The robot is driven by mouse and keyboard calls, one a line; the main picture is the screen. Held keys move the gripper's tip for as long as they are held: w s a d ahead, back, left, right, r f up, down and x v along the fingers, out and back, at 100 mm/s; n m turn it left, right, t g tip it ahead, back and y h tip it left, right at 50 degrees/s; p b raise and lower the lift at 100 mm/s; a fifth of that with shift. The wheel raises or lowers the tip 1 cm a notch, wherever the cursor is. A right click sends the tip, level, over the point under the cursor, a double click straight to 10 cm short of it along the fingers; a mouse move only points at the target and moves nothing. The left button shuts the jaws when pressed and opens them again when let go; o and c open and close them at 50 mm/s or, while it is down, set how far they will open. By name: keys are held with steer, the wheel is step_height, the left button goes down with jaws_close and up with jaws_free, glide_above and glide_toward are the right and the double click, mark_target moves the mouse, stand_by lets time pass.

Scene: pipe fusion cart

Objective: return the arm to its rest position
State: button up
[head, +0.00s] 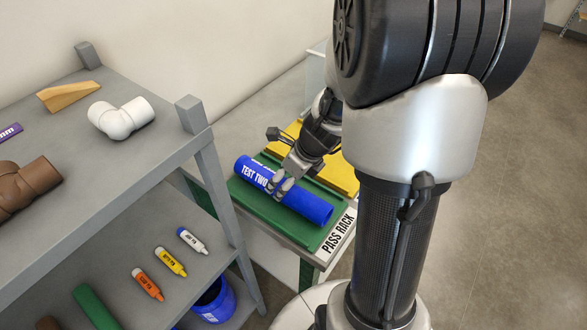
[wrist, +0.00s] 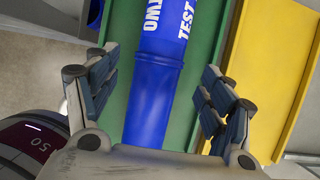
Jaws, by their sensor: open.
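My gripper (head: 284,186) is over the pass rack in the head view, close to a blue pipe (head: 313,207) labelled TEST TWO. The pipe lies on a green tray (head: 262,209) of the rack. In the wrist view, my gripper (wrist: 155,100) is open, with one finger on each side of the blue pipe (wrist: 152,98). The fingers stand apart from the pipe's sides there. Whether they touch it from above cannot be told. The arm reaches down from the upper right of the head view and hides part of the rack.
A grey shelf (head: 150,172) at left holds a white elbow fitting (head: 121,117), a brown fitting (head: 27,186) and a wooden wedge (head: 68,95). A yellow tray (head: 343,175) adjoins the green one. Floor at right is clear.

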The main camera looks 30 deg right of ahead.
steer(key=v, duration=0.6)
steer(key=shift+a+r+n, duration=0.15)
steer(key=shift+a+n, duration=0.1)
steer(key=shift+n, duration=0.05)
steer(key=s+a+r+n, duration=0.5)
steer(key=a+r+n, duration=0.4)
steer(key=n, duration=0.5)
steer(key=s+a+r+n+h, duration=0.1)
steer(key=s+a+n, duration=0.3)
steer(key=s+n, duration=0.6)
steer(key=r+n, duration=0.1)
steer(key=n, duration=0.6)
steer(key=shift+a+r+h, duration=0.25)
steer(key=shift+h, duration=0.05)
steer(key=shift+s, duration=0.15)
